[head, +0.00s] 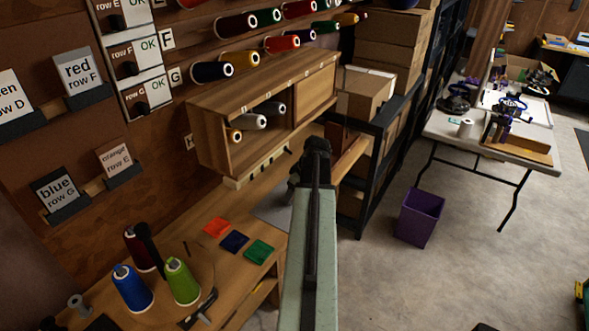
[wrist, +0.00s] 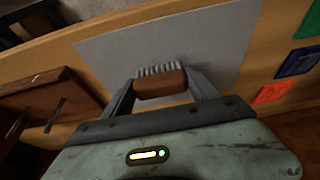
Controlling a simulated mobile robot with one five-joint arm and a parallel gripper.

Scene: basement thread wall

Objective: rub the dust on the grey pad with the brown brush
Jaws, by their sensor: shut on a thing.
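In the wrist view my gripper (wrist: 160,90) is shut on the brown brush (wrist: 160,83), with one finger at each end of its brown body. The brush's pale bristles (wrist: 158,70) point away from my gripper, over the grey pad (wrist: 215,35). I cannot tell whether the bristles touch the pad. The pad lies flat on the wooden bench. In the head view my arm hides most of the pad, and only its left part (head: 272,211) shows. The brush is hidden there. I cannot make out dust on the pad.
Orange (head: 217,226), dark blue (head: 234,241) and green (head: 259,251) squares lie on the bench left of my arm. Thread cones, including a blue one (head: 132,289), stand at the lower left. A wooden wall cabinet (head: 222,143) hangs above the bench. A purple bin (head: 420,217) stands on the floor.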

